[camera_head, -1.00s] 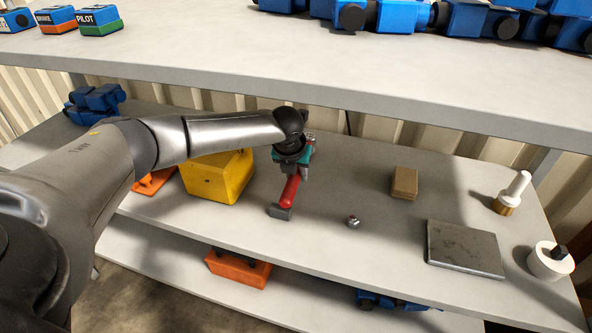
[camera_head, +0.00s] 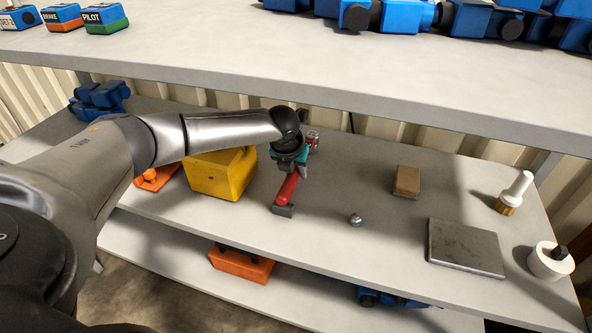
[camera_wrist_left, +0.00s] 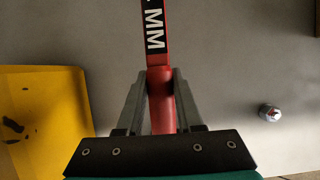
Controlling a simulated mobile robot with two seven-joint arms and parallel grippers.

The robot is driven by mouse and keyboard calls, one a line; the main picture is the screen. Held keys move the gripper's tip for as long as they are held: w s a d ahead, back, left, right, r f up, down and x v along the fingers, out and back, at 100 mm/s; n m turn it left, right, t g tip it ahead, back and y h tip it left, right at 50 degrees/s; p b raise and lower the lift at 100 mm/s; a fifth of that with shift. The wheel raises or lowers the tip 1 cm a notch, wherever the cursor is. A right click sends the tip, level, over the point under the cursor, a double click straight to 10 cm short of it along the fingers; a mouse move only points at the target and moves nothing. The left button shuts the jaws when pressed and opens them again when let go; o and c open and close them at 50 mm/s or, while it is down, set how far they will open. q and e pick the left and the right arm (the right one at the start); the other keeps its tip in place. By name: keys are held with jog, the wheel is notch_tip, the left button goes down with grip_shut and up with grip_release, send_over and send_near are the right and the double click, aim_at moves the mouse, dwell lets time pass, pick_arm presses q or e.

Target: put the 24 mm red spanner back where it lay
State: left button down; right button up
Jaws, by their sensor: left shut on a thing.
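My left gripper (camera_head: 291,170) is shut on the red spanner (camera_head: 287,189) above or on the middle shelf (camera_head: 330,190). The spanner's grey end points toward the shelf's front edge. In the left wrist view the two fingers (camera_wrist_left: 160,90) stand on either side of the red shaft (camera_wrist_left: 155,62). A black label there reads "MM"; the size before it is cut off by the frame. I cannot tell whether the spanner touches the shelf. My right gripper is not in view.
A yellow box (camera_head: 222,176) stands just left of the gripper. The upper shelf (camera_head: 330,70) overhangs behind.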

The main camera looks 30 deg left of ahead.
pick_arm(q)
jog(key=shift+f, duration=0.45)
dwell(0.3)
jog(key=c, duration=0.5)
grip_release()
jog(key=shift+f, duration=0.1)
